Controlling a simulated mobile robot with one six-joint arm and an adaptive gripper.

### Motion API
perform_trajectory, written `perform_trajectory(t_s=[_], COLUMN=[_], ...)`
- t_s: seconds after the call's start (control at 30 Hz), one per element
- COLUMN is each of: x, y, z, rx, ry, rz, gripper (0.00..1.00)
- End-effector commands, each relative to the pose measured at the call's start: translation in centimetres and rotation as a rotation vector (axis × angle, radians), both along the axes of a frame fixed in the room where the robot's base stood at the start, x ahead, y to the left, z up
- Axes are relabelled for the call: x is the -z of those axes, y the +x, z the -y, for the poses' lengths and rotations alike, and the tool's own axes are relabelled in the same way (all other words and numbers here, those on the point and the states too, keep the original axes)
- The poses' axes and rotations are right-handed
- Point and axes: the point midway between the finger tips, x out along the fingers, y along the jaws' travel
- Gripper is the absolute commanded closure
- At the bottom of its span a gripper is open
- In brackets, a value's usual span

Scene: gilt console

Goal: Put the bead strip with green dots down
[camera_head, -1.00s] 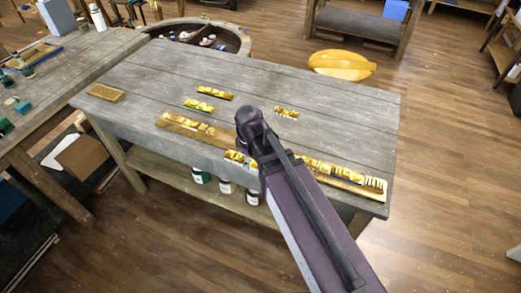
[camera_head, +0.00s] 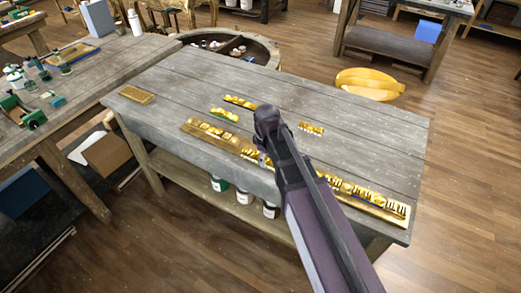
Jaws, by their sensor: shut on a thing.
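My arm reaches in from the lower right over the grey table, and its wrist covers most of my gripper (camera_head: 265,159). The gripper is shut on a gold bead strip, mostly hidden; its dot colour cannot be told. A gold piece (camera_head: 248,153) shows just left of the wrist, over the long wooden rail (camera_head: 190,128). The rail runs along the table's front edge with several gold pieces (camera_head: 375,195) on it. A gold strip with a green edge (camera_head: 224,115) lies behind the rail. Two more gold strips lie farther back, one on the left (camera_head: 240,101) and one on the right (camera_head: 311,128).
A small gold block (camera_head: 136,94) lies at the table's left end. The grey tabletop (camera_head: 370,125) is bare at the back and right. A side bench (camera_head: 95,75) with bottles and tools stands left. A yellow stool (camera_head: 370,83) stands behind.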

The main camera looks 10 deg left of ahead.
Motion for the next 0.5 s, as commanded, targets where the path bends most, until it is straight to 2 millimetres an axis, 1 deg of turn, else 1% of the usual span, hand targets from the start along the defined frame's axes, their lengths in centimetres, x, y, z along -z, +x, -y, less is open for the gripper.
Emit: perform_trajectory(t_s=[0.03, 0.2, 0.33, 0.5], x=[0.2, 0.5, 0.6, 0.7], y=[1.4, 4.2, 5.9, 6.9], z=[-0.6, -1.9, -2.6, -3.0], rx=[0.000, 0.000, 0.000, 0.000], ry=[0.000, 0.000, 0.000, 0.000], rz=[0.000, 0.000, 0.000, 0.000], gripper=[1.00, 1.00, 1.00, 1.00])
